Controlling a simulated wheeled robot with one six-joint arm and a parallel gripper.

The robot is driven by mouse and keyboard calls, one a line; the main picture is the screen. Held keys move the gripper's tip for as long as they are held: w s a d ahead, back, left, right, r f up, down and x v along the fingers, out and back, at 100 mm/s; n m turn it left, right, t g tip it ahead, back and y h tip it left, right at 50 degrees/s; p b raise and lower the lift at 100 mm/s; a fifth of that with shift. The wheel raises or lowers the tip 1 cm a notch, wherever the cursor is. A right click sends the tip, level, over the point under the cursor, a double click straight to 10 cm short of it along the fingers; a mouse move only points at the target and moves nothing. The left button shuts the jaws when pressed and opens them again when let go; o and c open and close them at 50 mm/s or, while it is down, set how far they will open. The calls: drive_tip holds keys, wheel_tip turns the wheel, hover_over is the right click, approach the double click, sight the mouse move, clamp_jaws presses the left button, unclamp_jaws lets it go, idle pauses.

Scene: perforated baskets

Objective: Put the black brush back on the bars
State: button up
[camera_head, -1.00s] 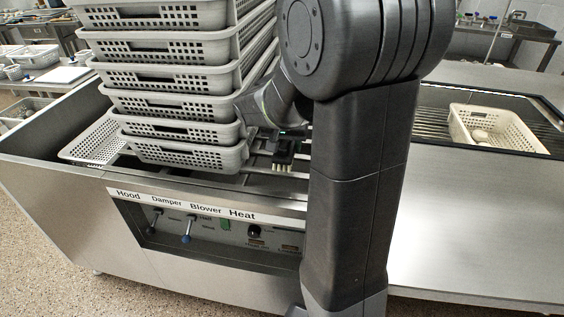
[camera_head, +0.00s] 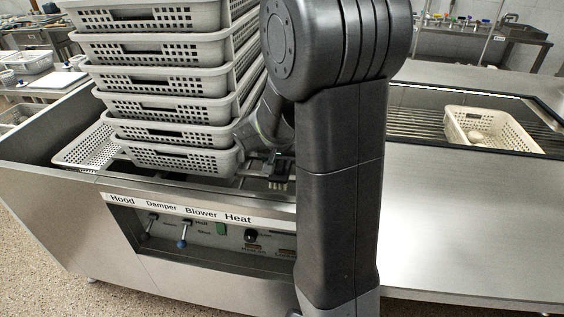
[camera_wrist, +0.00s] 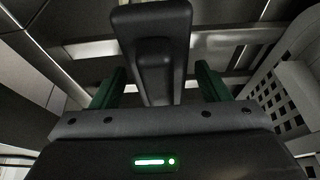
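The black brush (camera_head: 279,176) is upright with its pale bristles down, low at the metal bars (camera_head: 250,183) beside the basket stack. Whether its bristles touch a bar is hard to tell. In the wrist view the black brush (camera_wrist: 152,40) lies between the green fingers of my gripper (camera_wrist: 158,85), its narrow part towards the camera. Gaps show between the brush and both fingers, so my gripper is open around it. In the head view my gripper is mostly hidden behind my arm and the stack.
A tall stack of perforated grey baskets (camera_head: 165,108) stands just left of the brush. It also shows at the wrist view's right edge (camera_wrist: 285,95). A white basket (camera_head: 492,128) sits in the right-hand opening. The steel top (camera_head: 450,210) at right is bare.

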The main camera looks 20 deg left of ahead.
drive_tip(key=shift+r+p, duration=0.25)
drive_tip(key=shift+p, duration=0.05)
drive_tip(key=p+v, duration=0.1)
drive_tip(key=v, duration=1)
drive_tip(key=shift+s+d+r, duration=0.1)
drive_tip(key=shift+s+r, duration=0.2)
drive_tip(key=shift+r, duration=0.05)
